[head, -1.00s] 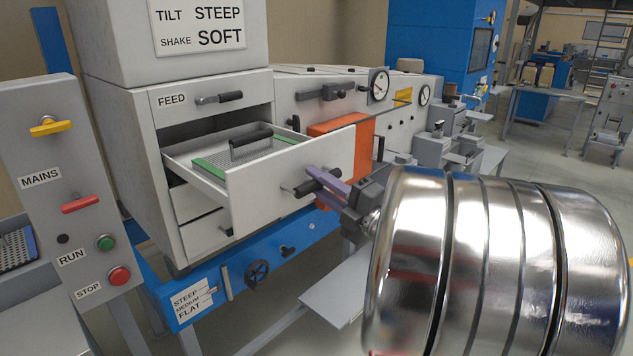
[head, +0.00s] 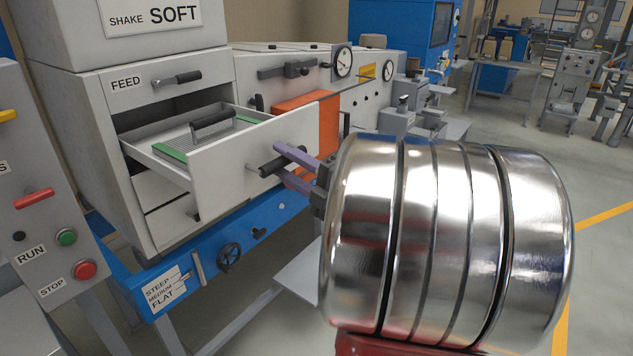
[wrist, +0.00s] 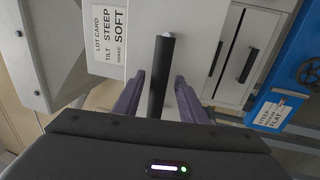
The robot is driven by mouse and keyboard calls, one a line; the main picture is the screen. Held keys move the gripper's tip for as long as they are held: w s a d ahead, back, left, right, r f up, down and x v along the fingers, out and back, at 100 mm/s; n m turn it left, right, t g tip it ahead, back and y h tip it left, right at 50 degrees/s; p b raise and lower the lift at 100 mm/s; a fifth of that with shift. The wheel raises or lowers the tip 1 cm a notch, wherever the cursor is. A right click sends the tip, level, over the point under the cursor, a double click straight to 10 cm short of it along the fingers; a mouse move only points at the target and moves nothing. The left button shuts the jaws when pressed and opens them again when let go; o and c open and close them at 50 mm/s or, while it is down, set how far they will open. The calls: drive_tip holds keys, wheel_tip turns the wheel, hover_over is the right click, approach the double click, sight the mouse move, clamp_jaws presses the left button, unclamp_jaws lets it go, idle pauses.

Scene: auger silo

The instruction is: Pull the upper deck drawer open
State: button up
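The drawer below the FEED front stands well out of the cabinet, with its white front (head: 225,165) facing me; I take it for the upper deck drawer, though no label shows on it. Inside lies a grey screen with green edge strips and a black grip (head: 213,124). The drawer's black bar handle (head: 283,162) also shows in the wrist view (wrist: 161,75). My gripper (head: 278,161) has its two purple fingers on either side of this handle. In the wrist view my gripper (wrist: 160,78) is open, with a gap visible between finger and bar.
The FEED front (head: 165,80) above is shut. Lower drawer fronts (head: 170,222) below are shut. A post with RUN and STOP buttons (head: 84,270) stands at the left. A grey shelf (head: 300,275) sits below my gripper. Open floor lies at the right.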

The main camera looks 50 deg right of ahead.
drive_tip(key=v, duration=1.3)
drive_tip(key=shift+f, duration=0.15)
drive_tip(key=shift+w, duration=0.15)
idle(0.3)
